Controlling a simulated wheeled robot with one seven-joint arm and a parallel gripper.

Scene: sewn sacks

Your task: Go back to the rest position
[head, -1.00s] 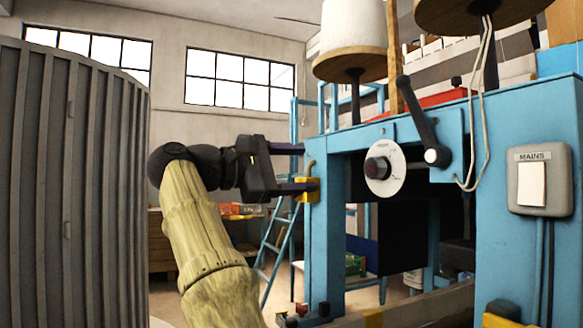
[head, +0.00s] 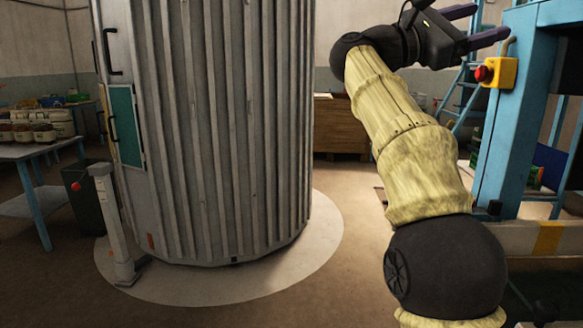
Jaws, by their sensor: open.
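My gripper (head: 488,26) is at the top right of the head view, at the end of my raised arm in its yellowish sleeve. Its two dark fingers point right and stand apart, with nothing visible between them. The lower finger ends just above a yellow box with a red button (head: 494,72) on the blue machine frame (head: 517,105). I cannot tell whether the finger touches anything there. The top of the gripper is close to the picture's upper edge.
A tall grey ribbed cylinder (head: 225,130) stands on a pale round floor patch (head: 322,235) left of my arm. A post with a red button (head: 110,225) and a blue-legged table (head: 38,152) are at the left. A wooden cabinet (head: 340,126) stands behind. Brown floor is clear between cylinder and arm.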

